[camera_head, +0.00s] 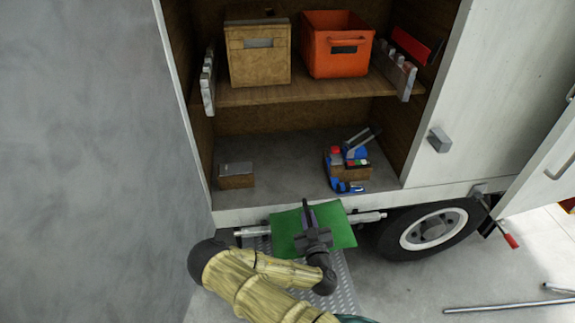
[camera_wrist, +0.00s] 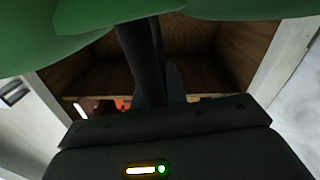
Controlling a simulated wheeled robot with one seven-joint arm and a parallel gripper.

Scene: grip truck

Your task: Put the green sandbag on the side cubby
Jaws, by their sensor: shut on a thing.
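The green sandbag (camera_head: 341,233) hangs in my gripper (camera_head: 309,214), just in front of the truck's lower sill. My gripper is shut on the sandbag, with flaps of it showing on both sides of the jaws. In the wrist view the green sandbag (camera_wrist: 215,8) fills the top edge, and the dark gripper (camera_wrist: 150,60) covers the middle. The side cubby (camera_head: 285,160) is the open compartment in the truck's side, with a grey floor and a wooden shelf above. The fingertips are partly hidden by the sandbag.
On the cubby floor, a small box (camera_head: 237,176) stands at left and a box of tools (camera_head: 347,168) at right. The floor between them is clear. The shelf (camera_head: 300,90) holds a wooden crate (camera_head: 257,60) and an orange bin (camera_head: 336,50). A wheel (camera_head: 433,229) is at lower right.

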